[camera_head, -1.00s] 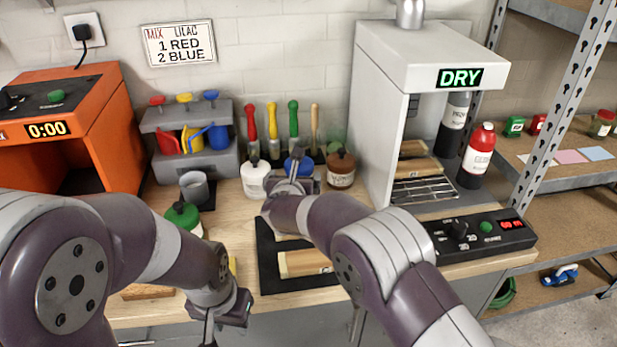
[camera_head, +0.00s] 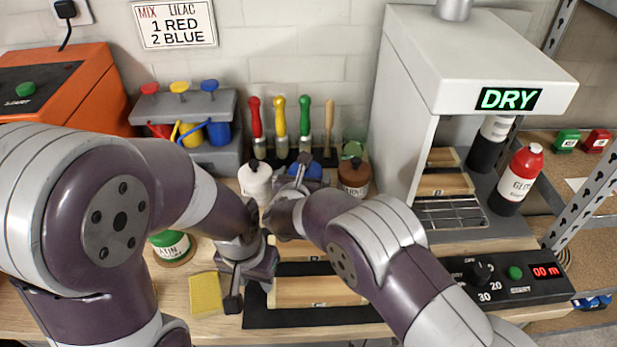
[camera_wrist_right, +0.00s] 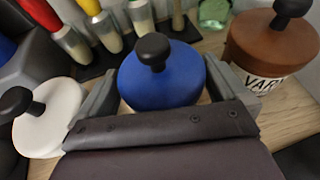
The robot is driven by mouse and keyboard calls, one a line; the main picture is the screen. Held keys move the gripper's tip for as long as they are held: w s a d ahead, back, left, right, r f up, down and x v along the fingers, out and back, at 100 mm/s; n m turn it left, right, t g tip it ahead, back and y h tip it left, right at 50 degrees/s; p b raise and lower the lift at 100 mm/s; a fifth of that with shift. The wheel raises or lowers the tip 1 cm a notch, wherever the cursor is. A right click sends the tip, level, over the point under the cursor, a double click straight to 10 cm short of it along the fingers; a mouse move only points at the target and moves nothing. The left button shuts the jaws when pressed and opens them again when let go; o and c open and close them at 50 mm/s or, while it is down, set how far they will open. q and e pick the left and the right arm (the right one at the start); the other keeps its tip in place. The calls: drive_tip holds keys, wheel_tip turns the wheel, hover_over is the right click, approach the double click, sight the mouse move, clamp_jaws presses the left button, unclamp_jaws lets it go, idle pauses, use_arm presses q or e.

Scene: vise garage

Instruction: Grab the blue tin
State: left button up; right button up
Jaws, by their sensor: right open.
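The blue tin (camera_wrist_right: 160,75) has a blue lid with a black knob. In the right wrist view it stands between the two fingers of my right gripper (camera_wrist_right: 162,92), which is open around it. No clear grip on the tin shows. In the head view my right gripper (camera_head: 297,178) is at the blue tin (camera_head: 313,171) and hides much of it. My left gripper (camera_head: 250,278) hangs over the front of the bench, between a yellow sponge and a black tray. Whether its fingers are apart is unclear.
A white tin (camera_head: 256,180) and a brown tin (camera_head: 354,177) stand close on either side of the blue tin. Several brushes (camera_head: 281,125) stand behind it. A green-lidded tin (camera_head: 170,245), the sponge (camera_head: 206,294) and the black tray (camera_head: 330,316) are nearer. The dryer (camera_head: 425,75) stands right.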

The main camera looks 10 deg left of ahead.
drive_tip(key=shift+s+r, duration=0.1)
drive_tip(key=shift+s, duration=0.15)
drive_tip(key=shift+c, duration=0.7)
drive_tip(key=shift+w+d, duration=0.15)
drive_tip(key=shift+w, duration=0.1)
drive_tip(key=c, duration=1)
drive_tip(key=shift+c, duration=0.6)
